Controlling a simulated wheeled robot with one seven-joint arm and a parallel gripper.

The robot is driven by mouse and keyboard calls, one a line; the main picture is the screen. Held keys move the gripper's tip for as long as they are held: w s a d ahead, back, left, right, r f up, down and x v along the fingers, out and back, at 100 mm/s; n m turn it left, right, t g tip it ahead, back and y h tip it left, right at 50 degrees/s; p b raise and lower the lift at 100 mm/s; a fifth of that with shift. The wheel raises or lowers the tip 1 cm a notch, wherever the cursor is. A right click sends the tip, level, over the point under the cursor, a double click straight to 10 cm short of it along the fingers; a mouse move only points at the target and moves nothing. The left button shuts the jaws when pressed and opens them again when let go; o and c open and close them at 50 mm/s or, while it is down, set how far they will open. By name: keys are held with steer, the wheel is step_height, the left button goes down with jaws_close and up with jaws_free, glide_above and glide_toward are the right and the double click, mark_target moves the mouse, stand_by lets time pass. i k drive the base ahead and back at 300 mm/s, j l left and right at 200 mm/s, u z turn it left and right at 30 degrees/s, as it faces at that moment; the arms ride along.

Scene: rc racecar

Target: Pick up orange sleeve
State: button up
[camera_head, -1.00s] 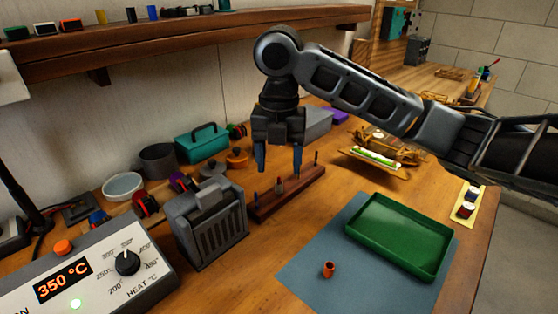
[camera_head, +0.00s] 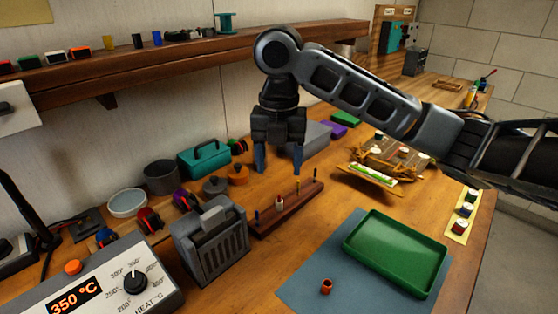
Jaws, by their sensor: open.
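The orange sleeve (camera_head: 326,287) is a small hollow cylinder standing upright on the blue-grey mat (camera_head: 300,291), near the mat's front and left of the green tray. My gripper (camera_head: 278,168) points down with its two blue fingers apart and nothing between them. It hangs above the back of the bench, near the wooden rack, well behind and to the left of the sleeve. Nothing hides the sleeve.
A green tray (camera_head: 397,252) lies right of the sleeve. A wooden rack (camera_head: 290,215) holds several small upright tools. A grey slotted box (camera_head: 212,245) and a heat station (camera_head: 110,290) stand at left. The mat around the sleeve is otherwise clear.

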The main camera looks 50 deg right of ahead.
mark_target(326, 289)
steer(key=k+j, duration=0.15)
steer(key=k, duration=0.35)
steer(key=k+j, duration=0.15)
steer(key=k, duration=0.35)
